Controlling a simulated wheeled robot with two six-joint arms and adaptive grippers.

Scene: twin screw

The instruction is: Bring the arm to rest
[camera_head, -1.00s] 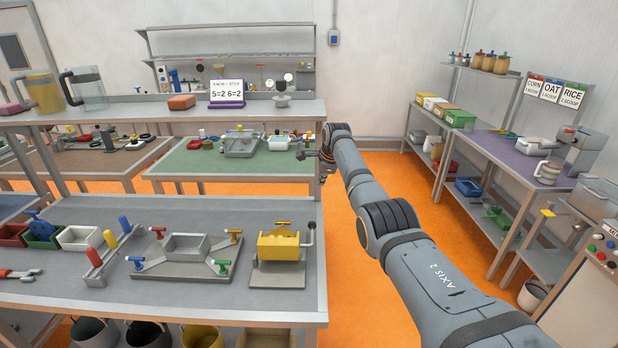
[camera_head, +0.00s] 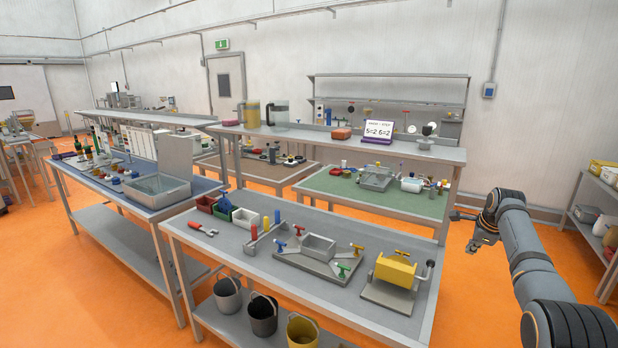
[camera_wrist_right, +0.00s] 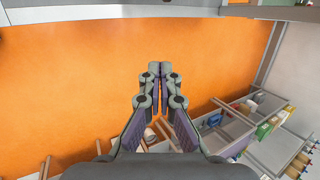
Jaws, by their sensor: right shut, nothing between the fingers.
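My right gripper (camera_head: 474,243) hangs over the orange floor at the right of the head view, just past the right end of the near grey bench (camera_head: 245,265). It holds nothing. In the right wrist view its two fingers (camera_wrist_right: 152,75) come together at the tips, with nothing between them and bare floor behind. My left gripper is not in the head view.
On the near bench are a yellow crank device (camera_head: 395,270), a grey fixture with coloured T-handles (camera_head: 318,248) and several small bins. A green-topped bench (camera_head: 340,187) stands behind, shelves (camera_head: 600,185) at far right. Open orange floor (camera_head: 470,310) lies around my right gripper.

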